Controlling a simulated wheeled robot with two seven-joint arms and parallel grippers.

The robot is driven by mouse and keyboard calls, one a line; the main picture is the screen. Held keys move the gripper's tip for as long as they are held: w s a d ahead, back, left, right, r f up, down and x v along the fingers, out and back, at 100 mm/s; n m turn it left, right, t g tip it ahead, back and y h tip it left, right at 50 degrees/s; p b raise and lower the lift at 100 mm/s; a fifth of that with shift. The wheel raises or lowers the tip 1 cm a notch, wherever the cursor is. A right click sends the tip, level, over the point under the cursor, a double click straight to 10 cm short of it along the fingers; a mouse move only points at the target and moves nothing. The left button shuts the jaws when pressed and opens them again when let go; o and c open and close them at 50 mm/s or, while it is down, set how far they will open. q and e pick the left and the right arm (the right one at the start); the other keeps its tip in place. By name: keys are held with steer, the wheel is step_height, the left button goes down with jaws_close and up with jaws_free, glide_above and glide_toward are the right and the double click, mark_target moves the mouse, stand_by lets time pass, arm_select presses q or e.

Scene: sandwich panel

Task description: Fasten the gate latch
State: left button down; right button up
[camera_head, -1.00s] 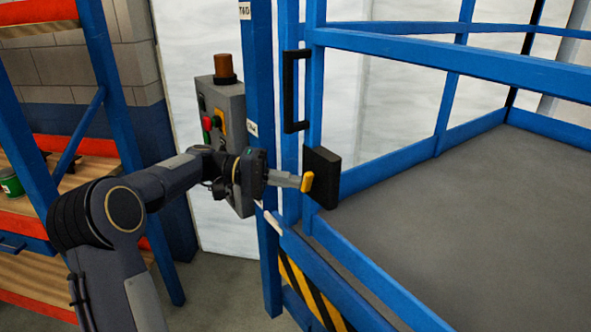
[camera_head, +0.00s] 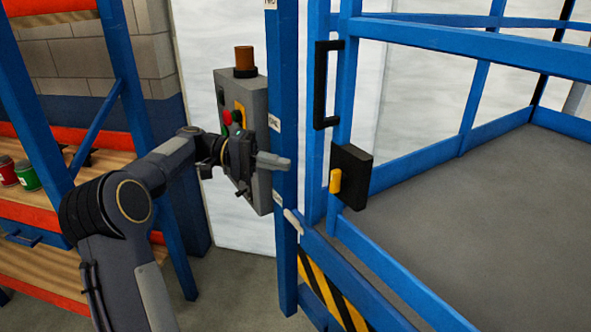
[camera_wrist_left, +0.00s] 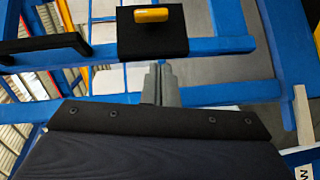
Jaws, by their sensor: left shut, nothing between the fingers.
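The gate latch is a black box (camera_head: 354,177) on the blue gate frame, with a yellow lever (camera_head: 335,181) on its face. The lever stands upright along the box in the head view. In the left wrist view the black box (camera_wrist_left: 153,42) and yellow lever (camera_wrist_left: 151,15) are at the top, beyond my fingertips. My left gripper (camera_head: 288,163) is shut and empty, to the left of the latch and apart from it. Its closed fingers also show in the left wrist view (camera_wrist_left: 161,68). My right gripper is in neither view.
A black gate handle (camera_head: 322,85) is above the latch. A grey control box (camera_head: 252,150) with buttons and an amber beacon (camera_head: 245,60) is behind my left wrist. A blue post (camera_head: 285,240) stands close by. Shelving with cans (camera_head: 28,177) is at the left.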

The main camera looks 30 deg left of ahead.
arm_select(q)
steer(key=v, duration=0.3)
steer(key=shift+a+f, duration=0.15)
steer(key=shift+a, duration=0.3)
steer(key=shift+d, duration=0.1)
steer(key=s+d+f+n+y, duration=0.1)
steer(key=s+d+y, duration=0.2)
steer(key=s+d, duration=0.3)
steer(key=s+d+f+y, duration=0.2)
steer(key=s+d+y, duration=0.1)
steer(key=s+d, duration=0.3)
steer(key=s+d+f+y, duration=0.1)
steer(key=s+f+y, duration=0.2)
steer(key=s+f, duration=0.3)
steer(key=s+d+f+t+y, duration=0.1)
steer(key=s+d+f+y, duration=0.1)
steer(key=s+f, duration=0.5)
steer(key=s+y, duration=0.1)
steer(key=s, duration=0.1)
steer(key=shift+s+f+m, duration=0.2)
steer(key=shift+s+m, duration=0.1)
steer(key=shift+m, duration=0.1)
